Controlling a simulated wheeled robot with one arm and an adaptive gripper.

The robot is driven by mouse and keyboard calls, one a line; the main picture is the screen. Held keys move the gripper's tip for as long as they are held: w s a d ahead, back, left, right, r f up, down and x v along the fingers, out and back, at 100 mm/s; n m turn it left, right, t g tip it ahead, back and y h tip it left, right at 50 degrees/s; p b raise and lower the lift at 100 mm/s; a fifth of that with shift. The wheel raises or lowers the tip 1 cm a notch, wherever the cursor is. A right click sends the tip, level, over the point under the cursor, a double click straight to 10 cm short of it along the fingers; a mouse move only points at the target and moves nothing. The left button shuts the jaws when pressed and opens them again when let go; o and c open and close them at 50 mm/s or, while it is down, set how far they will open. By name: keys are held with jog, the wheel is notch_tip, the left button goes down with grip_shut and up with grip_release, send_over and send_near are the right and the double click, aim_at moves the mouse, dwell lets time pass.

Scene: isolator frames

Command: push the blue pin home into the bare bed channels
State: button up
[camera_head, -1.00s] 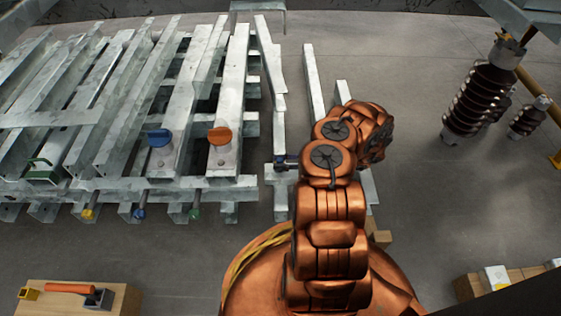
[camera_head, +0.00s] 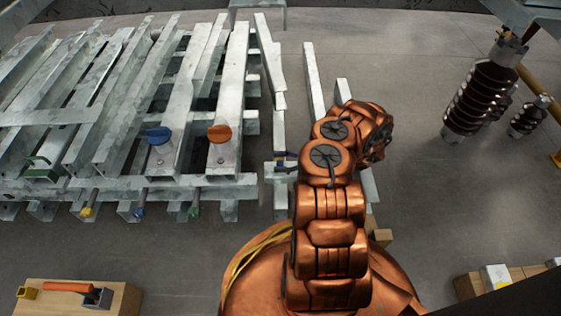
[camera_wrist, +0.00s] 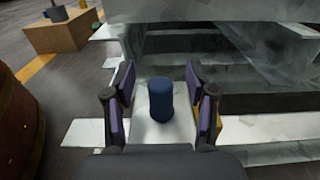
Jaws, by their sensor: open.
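In the wrist view a dark blue cylinder (camera_wrist: 161,99), which looks like the blue pin, stands between the two fingers of my gripper (camera_wrist: 160,103). The purple-padded fingers are open, with a gap on each side of it. Pale steel lies beneath and behind it; its lower end is hidden. In the head view my gripper (camera_head: 285,160) is small, beside upright steel pieces right of the frame stack, and the cylinder is not clear there. A rod with a blue tip (camera_head: 139,211) sticks out of the stack's front, well left of my gripper.
The galvanized frame stack (camera_head: 245,181) fills the left, with a blue knob (camera_head: 158,136) and an orange knob (camera_head: 219,134) on it. Yellow (camera_head: 87,211) and green (camera_head: 194,210) rod tips flank the blue one. Brown insulators (camera_head: 480,98) stand right.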

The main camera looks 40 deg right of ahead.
jog(key=shift+s+d, duration=0.1)
jog(key=v, duration=1.1)
jog(key=shift+s+d, duration=0.25)
jog(key=shift+d, duration=0.05)
jog(key=shift+s+a, duration=0.1)
dwell(0.4)
